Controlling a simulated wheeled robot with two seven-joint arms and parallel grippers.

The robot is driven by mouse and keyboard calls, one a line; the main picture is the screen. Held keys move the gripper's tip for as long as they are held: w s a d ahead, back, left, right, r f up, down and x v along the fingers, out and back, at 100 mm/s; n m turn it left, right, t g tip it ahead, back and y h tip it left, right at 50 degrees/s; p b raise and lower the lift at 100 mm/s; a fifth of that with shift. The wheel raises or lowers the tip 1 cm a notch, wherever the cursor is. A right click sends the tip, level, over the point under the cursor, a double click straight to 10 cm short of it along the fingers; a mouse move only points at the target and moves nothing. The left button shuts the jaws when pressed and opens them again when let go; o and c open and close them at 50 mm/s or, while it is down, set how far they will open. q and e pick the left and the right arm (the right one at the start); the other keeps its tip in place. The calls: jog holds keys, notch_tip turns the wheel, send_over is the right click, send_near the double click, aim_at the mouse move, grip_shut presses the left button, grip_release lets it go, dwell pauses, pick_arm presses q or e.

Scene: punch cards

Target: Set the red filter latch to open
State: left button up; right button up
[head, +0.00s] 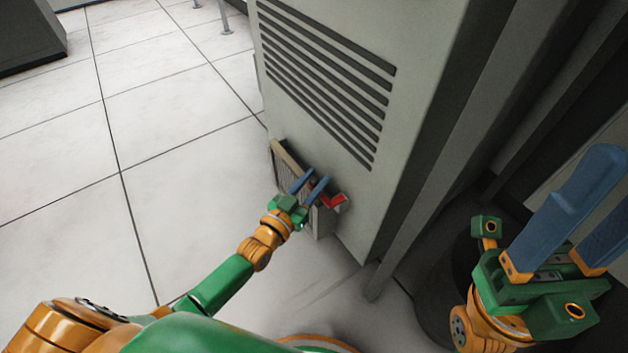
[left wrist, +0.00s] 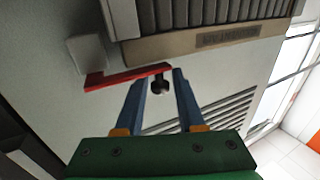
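The red filter latch (head: 333,201) is a bent red bar on the low part of the grey cabinet, beside the slatted filter unit (head: 291,166). In the left wrist view the latch (left wrist: 118,77) runs nearly level from a grey block to my left gripper (left wrist: 160,78). Its tip ends near the gap between the blue fingertips. In the head view my left gripper (head: 308,183) is open in front of the filter. My right gripper (head: 612,190) is open, empty and far from the latch.
The tall grey cabinet (head: 420,60) with dark vent slots fills the middle of the head view. Open tiled floor (head: 60,140) lies to the left. A dark unit (head: 30,35) stands at the top left.

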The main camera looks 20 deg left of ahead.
pick_arm(q)
grip_shut()
dwell(1.2)
